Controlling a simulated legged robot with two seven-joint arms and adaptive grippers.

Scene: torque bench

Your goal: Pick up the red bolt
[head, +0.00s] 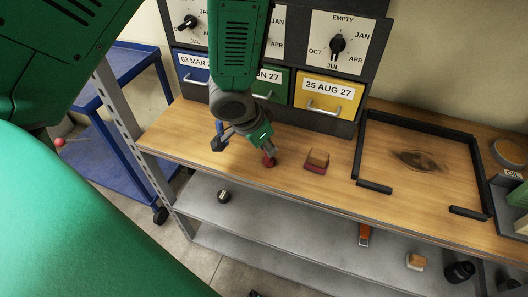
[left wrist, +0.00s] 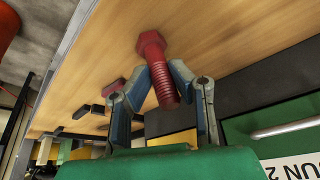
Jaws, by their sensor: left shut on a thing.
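The red bolt (left wrist: 160,75) has a hex head and a threaded shank. In the left wrist view my left gripper (left wrist: 164,82) is shut on the shank, with the two fingers on either side of it. The bolt's head appears at or close to the wooden bench top; I cannot tell whether it touches. In the head view the bolt (head: 268,160) shows as a small red piece below my left gripper (head: 264,150), over the bench near the drawers. My right gripper does not show.
A black frame (head: 372,187) surrounds a dark stained patch farther right. Drawers, including a yellow one (head: 327,96), stand behind. A grey shelf (head: 290,222) below holds several small items.

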